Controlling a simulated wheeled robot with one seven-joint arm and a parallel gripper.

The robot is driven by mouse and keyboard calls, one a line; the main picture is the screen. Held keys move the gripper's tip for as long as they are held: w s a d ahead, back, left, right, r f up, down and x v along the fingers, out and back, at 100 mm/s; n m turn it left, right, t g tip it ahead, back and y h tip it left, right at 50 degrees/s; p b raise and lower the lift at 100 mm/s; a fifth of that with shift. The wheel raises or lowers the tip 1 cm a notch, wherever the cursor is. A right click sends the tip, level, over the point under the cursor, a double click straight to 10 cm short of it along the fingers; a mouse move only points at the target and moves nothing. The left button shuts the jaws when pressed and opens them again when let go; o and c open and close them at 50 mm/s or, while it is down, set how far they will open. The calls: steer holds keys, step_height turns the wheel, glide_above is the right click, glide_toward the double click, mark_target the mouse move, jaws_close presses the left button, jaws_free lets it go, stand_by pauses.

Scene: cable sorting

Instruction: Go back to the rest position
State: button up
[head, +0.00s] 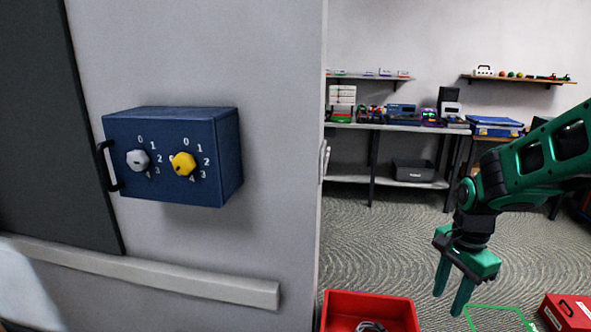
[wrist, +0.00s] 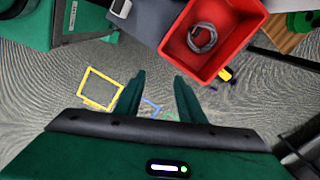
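My gripper (head: 455,291) hangs at the right of the head view with its two green fingers pointing down. The fingers are apart, with nothing between them. In the wrist view, the gripper (wrist: 159,88) also shows its fingers spread above the patterned floor. A red bin (head: 347,306) stands at the bottom of the head view, left of the gripper and apart from it. The bin (wrist: 242,50) also shows in the wrist view, with a coiled grey cable (wrist: 202,38) inside.
A blue box with a grey knob (head: 138,160) and a yellow knob (head: 183,164) is on the wall at left. A red case (head: 567,312) lies at bottom right. A green outline (head: 497,307) and a yellow outline (wrist: 82,85) mark the floor. Shelves (head: 400,126) stand at the back.

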steer(key=s+d+r+n, duration=0.3)
steer(key=s+n, duration=0.1)
steer(key=s, duration=0.6)
steer(key=s+d+r+n, duration=0.2)
steer(key=s+d+n, duration=0.1)
steer(key=s, duration=0.7)
steer(key=shift+s+d+r+n, duration=0.2)
steer(key=shift+r+n, duration=0.2)
steer(key=shift+n, duration=0.4)
steer(key=shift+w+f, duration=0.25)
steer(key=shift+w, duration=0.45)
